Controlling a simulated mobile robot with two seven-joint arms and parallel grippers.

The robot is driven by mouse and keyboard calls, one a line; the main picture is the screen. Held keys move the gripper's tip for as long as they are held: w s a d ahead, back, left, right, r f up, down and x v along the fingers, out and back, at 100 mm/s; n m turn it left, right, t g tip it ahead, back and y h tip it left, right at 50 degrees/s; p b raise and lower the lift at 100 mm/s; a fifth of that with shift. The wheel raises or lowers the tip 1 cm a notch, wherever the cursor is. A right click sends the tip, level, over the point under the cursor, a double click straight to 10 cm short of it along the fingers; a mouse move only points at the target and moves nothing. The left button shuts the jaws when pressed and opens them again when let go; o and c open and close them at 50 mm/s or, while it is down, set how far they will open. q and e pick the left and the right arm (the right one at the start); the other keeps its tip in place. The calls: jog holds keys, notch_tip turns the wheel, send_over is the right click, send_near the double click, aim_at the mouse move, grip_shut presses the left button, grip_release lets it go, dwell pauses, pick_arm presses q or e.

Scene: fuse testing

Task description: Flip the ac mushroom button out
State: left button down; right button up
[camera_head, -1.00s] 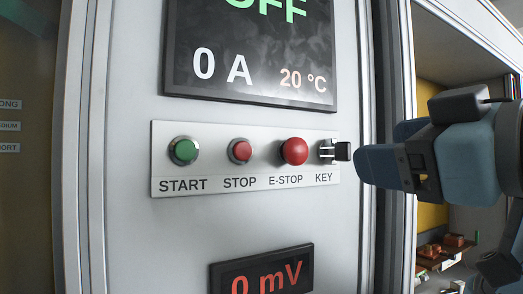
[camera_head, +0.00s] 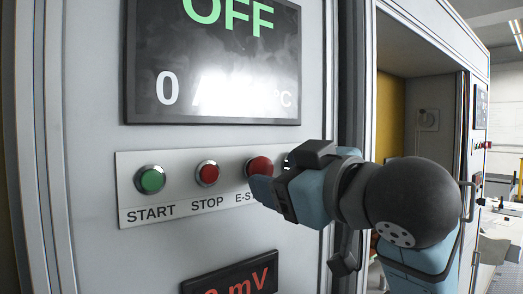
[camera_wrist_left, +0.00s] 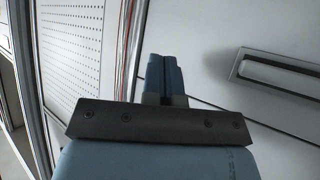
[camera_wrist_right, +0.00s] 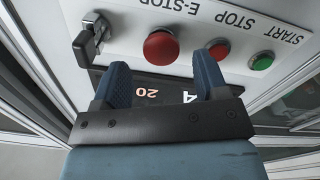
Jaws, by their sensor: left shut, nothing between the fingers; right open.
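The red E-STOP mushroom button (camera_head: 259,168) sits on the white label panel (camera_head: 130,217). My right gripper (camera_head: 268,188) is in front of the panel, its fingers at the lower edge of that button in the head view. In the right wrist view the gripper (camera_wrist_right: 158,84) is open and empty, with the red mushroom button (camera_wrist_right: 161,48) beyond and between its fingertips. I cannot tell whether they touch. The KEY switch is hidden by my gripper in the head view but shows in the right wrist view (camera_wrist_right: 92,38). My left gripper (camera_wrist_left: 161,65) is shut and empty.
The green START button (camera_head: 150,180) and red STOP button (camera_head: 207,173) are left of the E-STOP. A display reading OFF (camera_head: 215,60) is above, and a red mV display (camera_head: 235,280) below. A recessed handle (camera_wrist_left: 275,75) is near my left gripper.

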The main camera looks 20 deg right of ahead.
aim_at(265, 171)
jog(key=shift+w+r+p, duration=0.25)
jog(key=shift+r+p, duration=0.2)
jog(key=shift+p, duration=0.8)
jog(key=shift+w+p, duration=0.15)
jog(key=shift+p, duration=0.6)
jog(key=shift+w+a+p, duration=0.2)
jog(key=shift+w+p, duration=0.1)
jog(key=shift+p, duration=0.95)
jog(key=p, duration=0.3)
jog(key=shift+a+f, duration=0.1)
jog(key=shift+f, duration=0.05)
jog(key=shift+w+a+f, duration=0.15)
jog(key=shift+w, duration=0.25)
jog(key=shift+w+a+f, duration=0.1)
jog(key=shift+w+a, duration=0.05)
jog(key=shift+w, duration=0.25)
jog(key=shift+w+a, duration=0.25)
jog(key=shift+w, duration=0.25)
pick_arm(q)
notch_tip(265, 171, up, 6)
jog(key=s, duration=0.1)
jog(key=shift+a, duration=0.45)
jog(key=shift+r, duration=0.15)
pick_arm(e)
jog(key=shift+s+d, duration=0.1)
jog(key=shift+c, duration=0.3)
